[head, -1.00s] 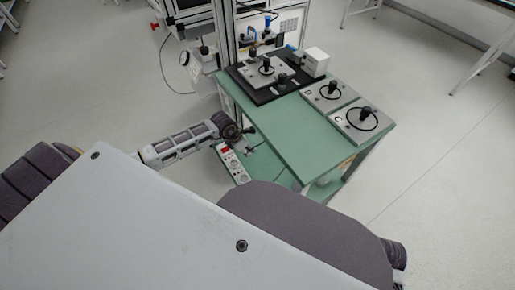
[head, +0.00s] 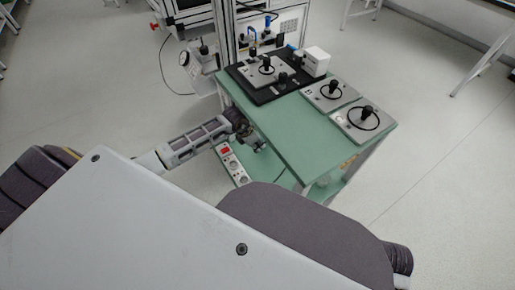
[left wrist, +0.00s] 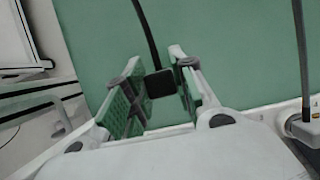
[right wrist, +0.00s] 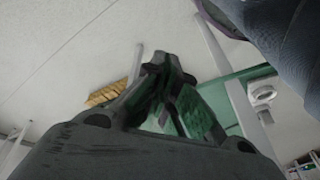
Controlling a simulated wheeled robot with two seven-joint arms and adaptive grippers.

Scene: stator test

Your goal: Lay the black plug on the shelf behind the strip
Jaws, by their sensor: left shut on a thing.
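My left gripper (head: 256,145) is at the left edge of the green table, above the lower green shelf (head: 282,178). In the left wrist view its fingers (left wrist: 158,82) are shut on the black plug (left wrist: 160,84), a small dark block with a black cable running up from it. The shelf's green surface (left wrist: 225,45) fills the background there. The white strip (head: 235,168), with a red switch, lies on the shelf's near left edge; its end (left wrist: 285,112) shows at lower right in the left wrist view. My right gripper (right wrist: 167,65) appears shut and empty.
The green table top (head: 285,125) overhangs the shelf. It carries a black mat (head: 262,92), grey plates with black knobs (head: 362,120) and a white box (head: 316,61). Another plug (left wrist: 303,128) with an upright cable sits at the strip.

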